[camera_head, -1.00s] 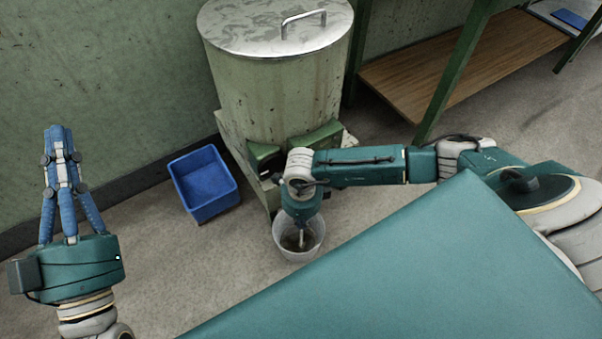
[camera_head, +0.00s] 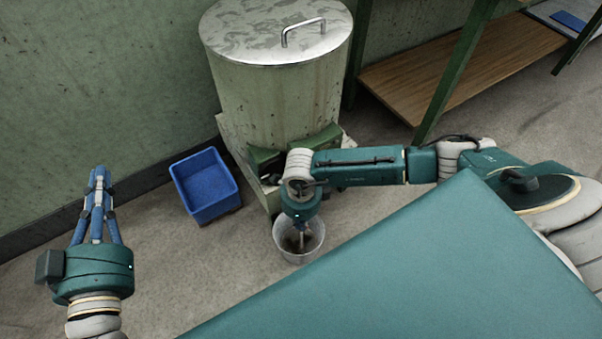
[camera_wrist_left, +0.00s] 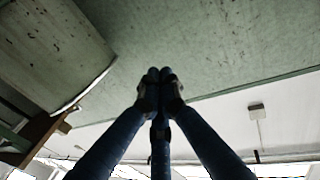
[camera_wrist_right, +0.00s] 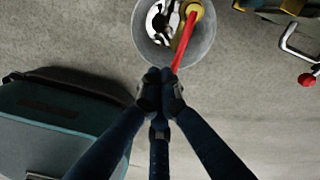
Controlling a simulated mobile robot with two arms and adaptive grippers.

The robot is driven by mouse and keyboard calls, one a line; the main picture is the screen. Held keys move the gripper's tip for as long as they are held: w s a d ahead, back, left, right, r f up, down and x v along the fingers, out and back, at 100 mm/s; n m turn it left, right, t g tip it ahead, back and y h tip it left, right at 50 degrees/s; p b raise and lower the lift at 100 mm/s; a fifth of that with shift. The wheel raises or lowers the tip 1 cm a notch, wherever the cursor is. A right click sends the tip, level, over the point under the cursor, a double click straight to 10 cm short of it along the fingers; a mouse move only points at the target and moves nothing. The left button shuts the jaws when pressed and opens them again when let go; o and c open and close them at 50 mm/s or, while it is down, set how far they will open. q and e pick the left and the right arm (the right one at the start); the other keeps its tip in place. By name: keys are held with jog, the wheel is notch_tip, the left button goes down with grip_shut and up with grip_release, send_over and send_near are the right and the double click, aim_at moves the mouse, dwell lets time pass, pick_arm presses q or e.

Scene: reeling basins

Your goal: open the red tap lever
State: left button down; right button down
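The red tap lever (camera_wrist_right: 187,42) shows in the right wrist view, running from a yellow tap body (camera_wrist_right: 194,10) above a grey bucket (camera_wrist_right: 141,33) down towards my fingertips. My right gripper (camera_wrist_right: 161,77) is shut, its fingertips just left of the lever's near end; I cannot tell whether they touch. In the head view my right arm hides the tap and lever, and the bucket (camera_head: 316,246) stands under its wrist. My left gripper (camera_head: 99,174) is raised at the far left, far from the tap; its fingertips meet with nothing between them in the left wrist view (camera_wrist_left: 160,76).
A large lidded vat (camera_head: 270,95) stands on a base behind my right arm. A blue bin (camera_head: 206,187) sits on the floor left of it. A green-framed wooden shelf (camera_head: 455,75) is at the right. A red knob (camera_wrist_right: 306,80) shows in the right wrist view.

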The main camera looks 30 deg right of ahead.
pick_arm(q)
jog(key=s+a+f+g+y+p, duration=0.1)
jog(key=s+f+g, duration=0.3)
jog(key=f, duration=0.4)
jog(key=s+a+f+g+y+p, duration=0.1)
jog(key=s+a+f+g+p, duration=0.1)
jog(key=f, duration=0.6)
jog(key=shift+s+a+f+n+g+y, duration=0.2)
jog(key=shift+s+a+n+g+y, duration=0.3)
jog(key=shift+s+g, duration=0.75)
jog(key=shift+w+a, duration=0.1)
jog(key=shift+w, duration=0.1)
jog(key=shift+m, duration=0.3)
